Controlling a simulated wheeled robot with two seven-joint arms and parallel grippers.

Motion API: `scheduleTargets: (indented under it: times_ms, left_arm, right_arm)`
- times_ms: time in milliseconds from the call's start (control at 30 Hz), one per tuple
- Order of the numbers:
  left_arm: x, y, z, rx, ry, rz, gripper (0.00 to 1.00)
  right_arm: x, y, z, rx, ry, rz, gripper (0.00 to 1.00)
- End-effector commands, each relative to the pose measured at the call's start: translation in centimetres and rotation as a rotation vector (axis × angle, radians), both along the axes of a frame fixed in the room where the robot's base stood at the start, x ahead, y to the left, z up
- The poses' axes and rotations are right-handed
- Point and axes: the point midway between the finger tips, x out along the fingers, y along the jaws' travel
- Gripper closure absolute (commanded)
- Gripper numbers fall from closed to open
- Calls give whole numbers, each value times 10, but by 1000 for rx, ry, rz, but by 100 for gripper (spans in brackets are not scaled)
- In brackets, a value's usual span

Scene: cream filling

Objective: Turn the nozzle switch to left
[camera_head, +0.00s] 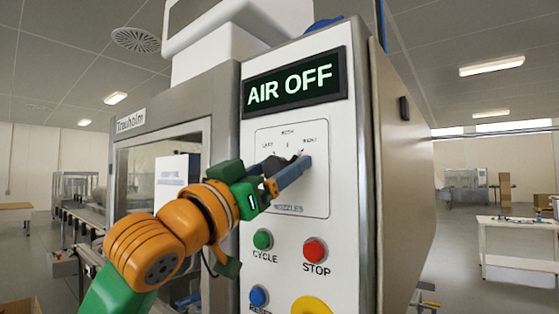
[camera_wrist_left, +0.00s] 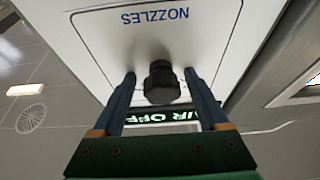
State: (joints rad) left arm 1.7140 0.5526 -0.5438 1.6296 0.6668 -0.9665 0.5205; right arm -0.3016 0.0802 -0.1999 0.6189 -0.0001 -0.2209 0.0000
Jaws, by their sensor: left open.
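The nozzle switch (camera_wrist_left: 161,82) is a black knob on the white panel above the NOZZLES label. It stands between the two blue fingers of my left gripper (camera_wrist_left: 160,76), with a visible gap on each side in the left wrist view. In the head view the open left gripper (camera_head: 290,168) reaches the panel from the left, and its fingers partly hide the dark switch (camera_head: 273,165). LEFT, BOTH and RIGHT labels are above the switch. I cannot tell which label the switch points at. My right gripper is not in view.
A display (camera_head: 292,83) above the switch reads AIR OFF. Below it are a green CYCLE button (camera_head: 263,239), a red STOP button (camera_head: 315,250), a blue button (camera_head: 258,297) and a yellow part (camera_head: 312,306). A white table (camera_head: 515,226) stands far right.

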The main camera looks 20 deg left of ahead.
Motion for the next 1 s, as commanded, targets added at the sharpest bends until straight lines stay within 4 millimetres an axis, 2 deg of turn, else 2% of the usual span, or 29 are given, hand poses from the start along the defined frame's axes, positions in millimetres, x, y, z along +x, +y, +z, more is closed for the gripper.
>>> scheduleTargets:
  times_ms: [33, 300, 667, 1000]
  left_arm:
    - [0, 0, -1, 0, 0, 0, 26]
    - [0, 0, 0, 0, 0, 1, 99]
    - [-1, 0, -1, -52, 17, 1, 100]
    - [-1, 0, -2, -297, 104, -2, 100]
  right_arm:
    - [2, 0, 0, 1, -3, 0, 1]
    - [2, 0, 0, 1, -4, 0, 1]
    - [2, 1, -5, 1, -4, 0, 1]
    - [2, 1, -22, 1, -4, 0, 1]
